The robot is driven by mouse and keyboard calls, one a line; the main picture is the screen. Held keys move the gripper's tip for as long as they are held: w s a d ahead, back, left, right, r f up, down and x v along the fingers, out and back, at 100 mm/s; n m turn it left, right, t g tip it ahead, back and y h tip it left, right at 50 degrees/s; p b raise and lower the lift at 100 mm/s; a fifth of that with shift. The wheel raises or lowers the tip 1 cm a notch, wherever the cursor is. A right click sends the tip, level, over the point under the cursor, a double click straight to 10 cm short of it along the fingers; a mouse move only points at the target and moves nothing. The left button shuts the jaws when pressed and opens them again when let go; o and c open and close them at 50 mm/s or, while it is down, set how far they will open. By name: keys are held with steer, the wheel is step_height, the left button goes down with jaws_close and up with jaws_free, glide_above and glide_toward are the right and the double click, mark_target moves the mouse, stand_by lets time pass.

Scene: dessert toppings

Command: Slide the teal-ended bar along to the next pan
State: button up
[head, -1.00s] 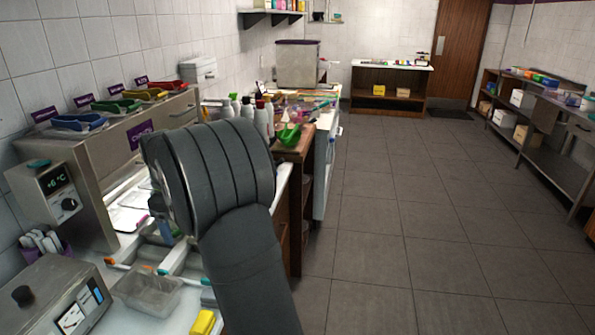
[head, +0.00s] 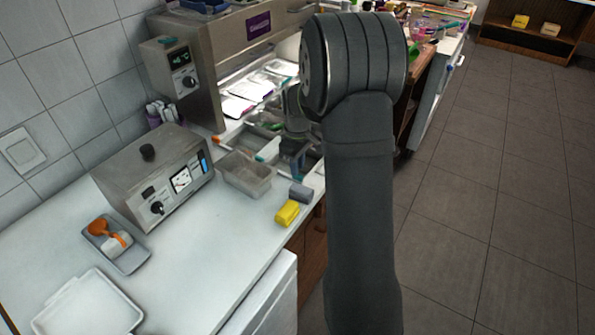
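A thin bar crosses near the front of the sunken pans (head: 268,149), beside the clear tub. Its teal end (head: 260,158) is at the right and its orange end (head: 218,140) at the left; its middle is hard to make out. My gripper (head: 297,172) points down over the pans, just right of the teal end. Its fingers are small and dark, and I cannot tell whether they are open or touch anything. My forearm hides the pans further to the right and back.
A clear tub (head: 246,176), a yellow sponge (head: 287,213) and a grey block (head: 301,193) are near the front edge. A metal control box (head: 155,178) stands left of the tub. A grey tray (head: 118,255) holds an orange-handled tool.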

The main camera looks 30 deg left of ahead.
steer(key=shift+f, duration=1.55)
steer(key=shift+c, duration=0.2)
jaws_close()
steer(key=shift+w, duration=0.1)
steer(key=w, duration=1.4)
steer(key=shift+w+r, duration=0.1)
steer(key=shift+o, duration=0.2)
jaws_free()
